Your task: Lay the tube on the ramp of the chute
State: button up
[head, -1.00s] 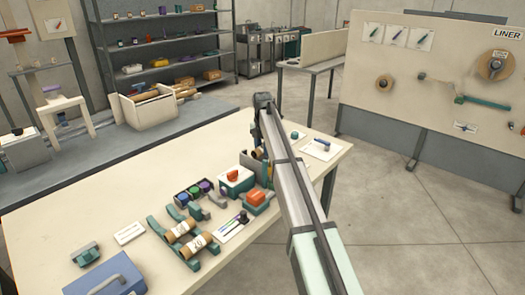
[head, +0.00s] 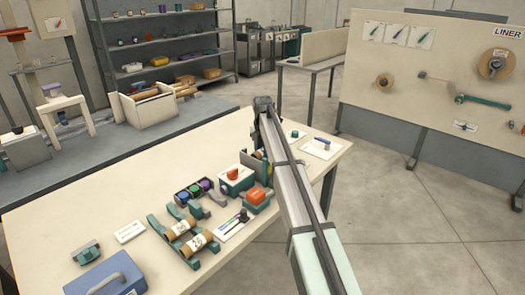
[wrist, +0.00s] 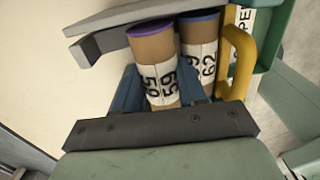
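In the wrist view a brown cardboard tube (wrist: 153,48) with a purple end rim and a white numbered label lies between the blue fingers of my gripper (wrist: 165,88). The fingers flank it closely on both sides; I cannot tell whether they press on it. A second tube (wrist: 198,35) with a blue rim and a label reading 62 is right beside it. In the head view my arm hides most of my gripper, and tubes (head: 257,154) show just beside its far end, at the back of the table. I cannot make out for sure which thing is the chute.
A grey bar (wrist: 120,22) and a yellow handle-like part (wrist: 238,55) flank the tubes. On the table (head: 90,215), a teal cradle (head: 160,228) holds two labelled tubes. A blue case (head: 105,275) and small bins (head: 192,190) stand nearby. The left of the table is mostly free.

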jog(key=shift+o, duration=0.7)
jog(key=shift+s+d+f, duration=0.1)
jog(key=shift+s+f, duration=0.05)
notch_tip(320, 180, up, 13)
jog(key=shift+r, duration=0.2)
jog(key=shift+f, duration=0.1)
dwell(0.6)
